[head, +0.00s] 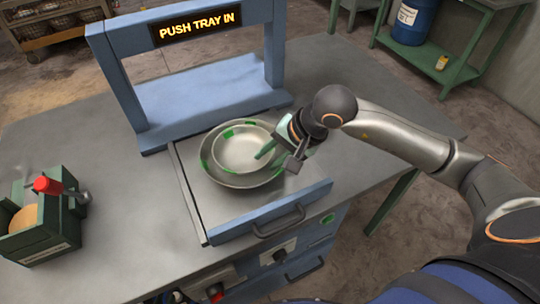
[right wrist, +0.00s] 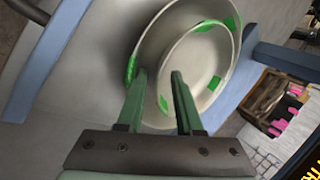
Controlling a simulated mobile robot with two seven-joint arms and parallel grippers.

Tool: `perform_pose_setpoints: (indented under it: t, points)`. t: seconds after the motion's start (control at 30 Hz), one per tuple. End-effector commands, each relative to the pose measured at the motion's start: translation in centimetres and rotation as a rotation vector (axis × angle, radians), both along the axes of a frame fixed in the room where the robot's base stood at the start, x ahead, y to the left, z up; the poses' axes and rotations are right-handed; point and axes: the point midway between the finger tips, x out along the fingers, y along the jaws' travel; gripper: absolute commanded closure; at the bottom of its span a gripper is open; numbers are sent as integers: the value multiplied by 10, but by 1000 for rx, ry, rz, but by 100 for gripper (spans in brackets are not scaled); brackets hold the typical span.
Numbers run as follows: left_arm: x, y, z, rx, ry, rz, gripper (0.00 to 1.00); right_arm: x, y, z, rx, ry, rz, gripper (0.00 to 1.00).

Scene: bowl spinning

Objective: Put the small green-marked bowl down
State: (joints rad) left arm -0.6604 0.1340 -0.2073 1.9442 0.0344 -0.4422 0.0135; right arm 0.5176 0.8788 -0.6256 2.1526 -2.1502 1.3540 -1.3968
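The small green-marked bowl (head: 241,148) sits inside a larger green-marked bowl (head: 243,181) on the pulled-out tray (head: 201,216). Both bowls also show in the right wrist view, the small bowl (right wrist: 192,70) nested against the large bowl (right wrist: 148,45). My right gripper (head: 262,152) is at the right side of the small bowl. In the right wrist view the fingers of my right gripper (right wrist: 157,74) stand apart, with the small bowl's near rim between them and a visible gap. My left gripper is out of view.
A blue frame (head: 127,86) with a lit sign reading "PUSH TRAY IN" (head: 200,24) stands behind the tray. The tray has a front handle (head: 279,222). A green box (head: 43,226) with a red-handled tool is at the left. The table between them is clear.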

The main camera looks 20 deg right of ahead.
Motion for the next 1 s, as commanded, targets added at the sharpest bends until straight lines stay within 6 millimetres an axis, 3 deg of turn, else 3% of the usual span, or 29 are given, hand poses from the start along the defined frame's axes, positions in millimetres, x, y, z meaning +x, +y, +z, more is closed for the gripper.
perform_pose_setpoints:
  t: [0.37,0.7,1.0]
  points:
    - [3,2,11,0,-20,4,73,-2,-3,13,-1,-4,-1,65]
    - [-4,6,1,8,3,9,73,-30,-30,77,-4,-4,-2,65]
    - [-6,6,1,8,7,9,73,-45,-41,107,-1,-1,-1,65]
